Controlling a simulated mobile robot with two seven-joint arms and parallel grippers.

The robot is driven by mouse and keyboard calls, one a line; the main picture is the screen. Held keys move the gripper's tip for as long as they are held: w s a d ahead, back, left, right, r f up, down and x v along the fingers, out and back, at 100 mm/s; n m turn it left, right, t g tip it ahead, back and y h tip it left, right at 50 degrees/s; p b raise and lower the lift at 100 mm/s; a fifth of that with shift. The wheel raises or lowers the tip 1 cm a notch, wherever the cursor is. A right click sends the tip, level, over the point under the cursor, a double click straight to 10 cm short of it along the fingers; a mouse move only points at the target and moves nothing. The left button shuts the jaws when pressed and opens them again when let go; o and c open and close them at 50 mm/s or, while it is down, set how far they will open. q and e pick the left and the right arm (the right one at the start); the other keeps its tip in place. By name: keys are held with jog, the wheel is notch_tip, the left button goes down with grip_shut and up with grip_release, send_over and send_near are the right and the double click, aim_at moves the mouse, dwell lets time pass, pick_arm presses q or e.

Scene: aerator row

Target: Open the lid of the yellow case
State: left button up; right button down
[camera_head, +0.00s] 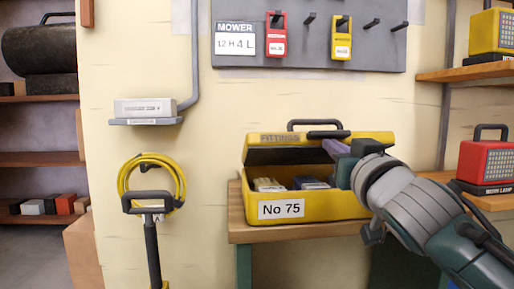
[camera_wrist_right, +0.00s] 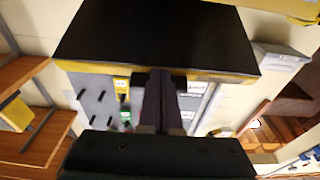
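The yellow case (camera_head: 345,206), labelled No 75, sits on a wooden bench in the head view. Its lid (camera_head: 375,138) is partly raised, with a dark gap and several small packs showing inside. A black catch or grip (camera_head: 328,134) is on the lid's front edge. My right gripper (camera_head: 334,150) is at that edge, coming in from the right. In the right wrist view its fingers (camera_wrist_right: 161,95) look shut together at the lid's rim, beside the dark lid panel (camera_wrist_right: 160,35). I cannot see anything between them. My left gripper is not in view.
The wooden bench (camera_head: 300,231) supports the case. A red lamp (camera_head: 485,160) stands on a shelf to the right. A grey pegboard (camera_head: 300,50) hangs above. A yellow cable coil (camera_head: 152,165) and a black-handled tool (camera_head: 150,235) are on the left.

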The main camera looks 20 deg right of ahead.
aim_at(329, 131)
jog(key=shift+w+r+p, duration=0.2)
jog(key=shift+r+p, duration=0.05)
jog(key=shift+r, duration=0.25)
jog(key=shift+w+r+p, duration=0.2)
jog(key=shift+r+p, duration=0.05)
jog(key=shift+r, duration=0.2)
jog(key=shift+w+d+r, duration=0.1)
jog(key=shift+w, duration=0.05)
jog(key=shift+w+d+r+p, duration=0.1)
jog(key=shift+w+r+p, duration=0.3)
jog(key=shift+r, duration=0.15)
jog(key=shift+w+d+r+p, duration=0.1)
jog(key=shift+w+r+p, duration=0.2)
jog(key=shift+r, duration=0.2)
jog(key=shift+w+r, duration=0.2)
